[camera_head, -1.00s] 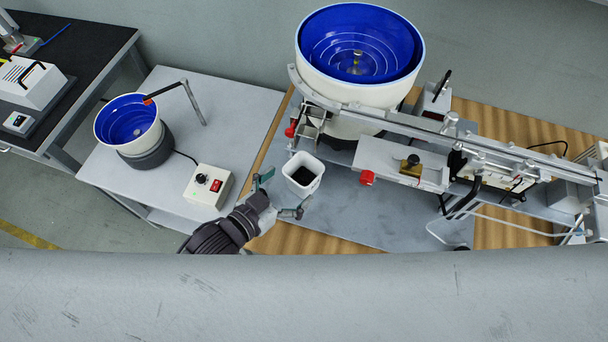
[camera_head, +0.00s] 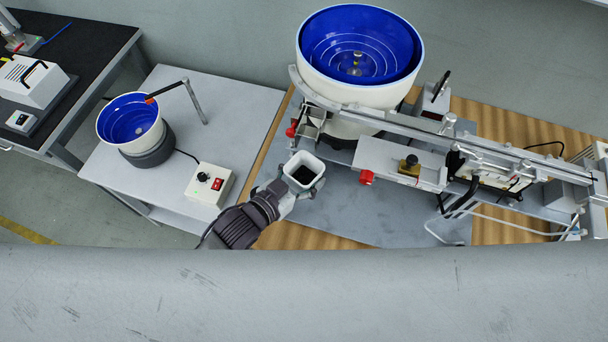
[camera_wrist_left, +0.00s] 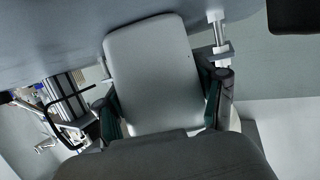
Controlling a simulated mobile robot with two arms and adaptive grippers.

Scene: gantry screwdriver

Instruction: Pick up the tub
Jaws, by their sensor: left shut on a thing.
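The tub is a small white square container with dark contents at its bottom. In the head view the tub (camera_head: 304,163) is at the front left of the large feeder machine, with its open top facing up. My left gripper (camera_head: 298,185) is around the tub, shut on its sides. In the left wrist view the tub (camera_wrist_left: 158,75) fills the middle as a pale wall, with the fingers of my left gripper (camera_wrist_left: 160,105) on either side of it. I cannot tell whether the tub touches the plate below. My right gripper is not in view.
A large blue-lined bowl feeder (camera_head: 358,50) stands behind the tub, with a metal rail (camera_head: 400,122) running right from it. A red knob (camera_head: 366,178) is right of the tub. A control box (camera_head: 209,184) and a smaller blue bowl (camera_head: 130,122) stand on the left table.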

